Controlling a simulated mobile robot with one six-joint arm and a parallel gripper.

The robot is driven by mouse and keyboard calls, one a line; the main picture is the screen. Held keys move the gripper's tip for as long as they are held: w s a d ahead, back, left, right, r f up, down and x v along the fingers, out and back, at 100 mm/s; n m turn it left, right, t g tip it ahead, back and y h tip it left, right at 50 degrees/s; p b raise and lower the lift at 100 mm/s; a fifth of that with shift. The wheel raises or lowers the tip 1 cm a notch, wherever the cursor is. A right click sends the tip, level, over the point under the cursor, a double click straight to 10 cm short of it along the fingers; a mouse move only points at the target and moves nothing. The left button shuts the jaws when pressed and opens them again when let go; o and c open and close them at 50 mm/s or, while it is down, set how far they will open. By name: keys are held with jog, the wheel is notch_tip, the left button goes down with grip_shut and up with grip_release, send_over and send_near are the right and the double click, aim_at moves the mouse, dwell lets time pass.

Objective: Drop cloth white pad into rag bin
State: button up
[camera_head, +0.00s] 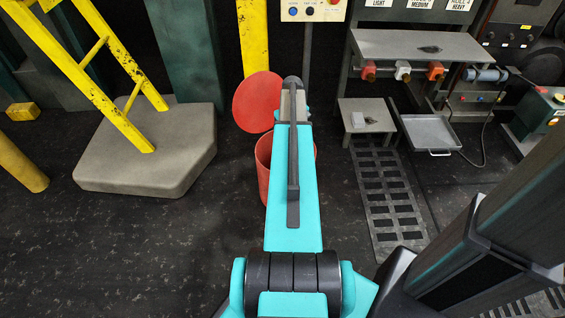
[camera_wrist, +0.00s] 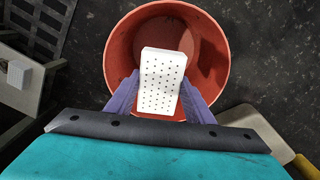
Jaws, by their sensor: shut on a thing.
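The white pad (camera_wrist: 163,75), dotted with rows of small dark holes, is between the purple fingers of my gripper (camera_wrist: 160,94) in the wrist view. My gripper is shut on it. Pad and fingers show over the round mouth of the red rag bin (camera_wrist: 219,72), whose inside looks empty where visible. How far the pad is above the rim is hard to tell. In the head view the bin (camera_head: 263,168) stands open with its round red lid (camera_head: 257,102) tipped up behind it. My arm hides the gripper, the pad and much of the bin there.
A yellow ladder stands on a grey plinth (camera_head: 150,155) at left. Floor at lower left is clear.

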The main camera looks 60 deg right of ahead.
jog(key=shift+f+b, duration=2.3)
jog(key=shift+f, duration=0.65)
jog(key=o, duration=1.1)
jog(key=shift+r, duration=0.1)
notch_tip(320, 180, up, 14)
jog(key=p, duration=0.3)
